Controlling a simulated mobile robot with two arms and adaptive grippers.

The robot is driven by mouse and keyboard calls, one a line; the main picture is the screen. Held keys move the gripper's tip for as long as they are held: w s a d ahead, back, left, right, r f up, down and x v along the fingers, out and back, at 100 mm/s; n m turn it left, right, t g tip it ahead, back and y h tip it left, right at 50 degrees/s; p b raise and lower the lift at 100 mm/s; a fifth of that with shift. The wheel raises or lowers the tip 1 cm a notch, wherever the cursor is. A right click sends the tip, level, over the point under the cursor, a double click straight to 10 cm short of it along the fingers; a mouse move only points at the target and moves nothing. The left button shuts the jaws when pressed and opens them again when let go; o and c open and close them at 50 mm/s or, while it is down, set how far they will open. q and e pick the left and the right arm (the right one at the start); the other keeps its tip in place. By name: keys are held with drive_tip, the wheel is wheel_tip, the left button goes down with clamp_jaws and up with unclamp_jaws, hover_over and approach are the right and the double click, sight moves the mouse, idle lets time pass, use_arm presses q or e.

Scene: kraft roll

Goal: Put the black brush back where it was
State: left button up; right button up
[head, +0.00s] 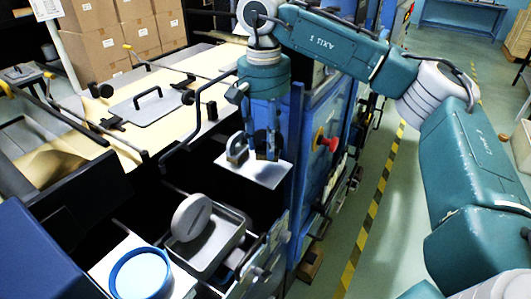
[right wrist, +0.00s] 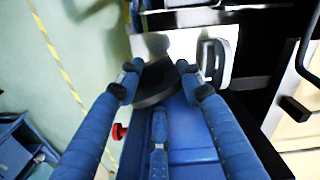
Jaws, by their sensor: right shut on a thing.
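My right gripper (head: 264,152) points down over a small white shelf (head: 268,178) on the side of the blue machine. In the right wrist view its fingers (right wrist: 157,78) are shut on a dark, flat-ended thing, the black brush (right wrist: 155,84). In the head view the brush is mostly hidden by the fingers. The white shelf (right wrist: 185,18) also shows in the wrist view, just beyond the brush. I cannot tell whether the brush touches the shelf. My left gripper is not in view.
A grey handled block (head: 237,151) stands on the shelf, close left of the gripper. A red knob (head: 326,140) sticks out on the right. A grey tray (head: 238,226) with a grey disc (head: 191,217) and a blue round dish (head: 140,274) are nearer.

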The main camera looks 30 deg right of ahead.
sight(265, 145)
drive_tip(key=shift+f, duration=2.05)
drive_tip(key=shift+f, duration=0.2)
drive_tip(key=o, duration=1.1)
drive_tip(key=shift+r, duration=0.1)
wheel_tip(265, 145, up, 12)
drive_tip(key=shift+w+a+r, duration=0.1)
